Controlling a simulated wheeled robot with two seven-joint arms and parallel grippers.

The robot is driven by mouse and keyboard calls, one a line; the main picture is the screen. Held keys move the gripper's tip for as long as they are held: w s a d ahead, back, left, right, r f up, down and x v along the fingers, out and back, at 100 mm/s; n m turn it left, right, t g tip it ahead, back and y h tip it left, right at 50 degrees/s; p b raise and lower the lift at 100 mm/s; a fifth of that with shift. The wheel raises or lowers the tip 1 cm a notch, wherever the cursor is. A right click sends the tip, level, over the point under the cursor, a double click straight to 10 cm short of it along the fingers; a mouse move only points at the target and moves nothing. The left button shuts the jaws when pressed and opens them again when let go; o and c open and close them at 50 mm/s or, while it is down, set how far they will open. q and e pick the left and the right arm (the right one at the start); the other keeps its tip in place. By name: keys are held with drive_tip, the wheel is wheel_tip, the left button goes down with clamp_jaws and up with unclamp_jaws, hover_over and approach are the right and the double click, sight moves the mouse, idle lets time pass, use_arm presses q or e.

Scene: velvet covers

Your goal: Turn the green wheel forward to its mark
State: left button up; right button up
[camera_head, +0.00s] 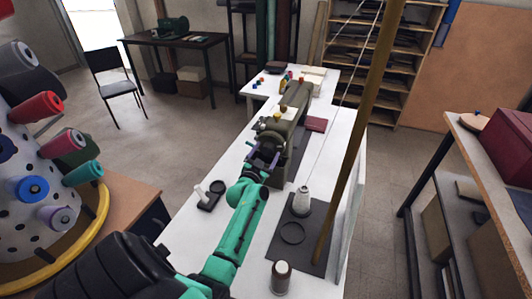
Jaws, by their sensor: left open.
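An olive-green sewing machine (296,101) stands on the white table in the middle of the view. My left arm reaches up to its near end from the lower left. My left gripper (264,155) is open at that near end, around or just in front of a dark, round part there. The gripper covers much of this part, so I cannot make out a green wheel or its mark clearly. I cannot tell whether the fingers touch it. My right gripper is not in view.
A tall wooden pole (361,125) rises right of the machine. A spool-covered drum (30,205) stands left; a shelf table with a red box (506,146) stands right.

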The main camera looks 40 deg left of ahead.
use_arm(q)
drive_tip(key=shift+c, duration=0.7)
drive_tip(key=c, duration=1.2)
drive_tip(key=shift+c, duration=0.2)
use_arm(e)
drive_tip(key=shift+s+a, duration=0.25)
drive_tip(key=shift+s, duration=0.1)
use_arm(q)
drive_tip(key=shift+n, duration=0.3)
drive_tip(key=n, duration=1)
drive_tip(key=shift+n+p, duration=0.3)
drive_tip(key=shift+p, duration=0.05)
drive_tip(key=n, duration=1)
drive_tip(key=shift+f, duration=0.1)
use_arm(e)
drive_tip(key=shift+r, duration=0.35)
use_arm(q)
drive_tip(key=shift+n, duration=0.4)
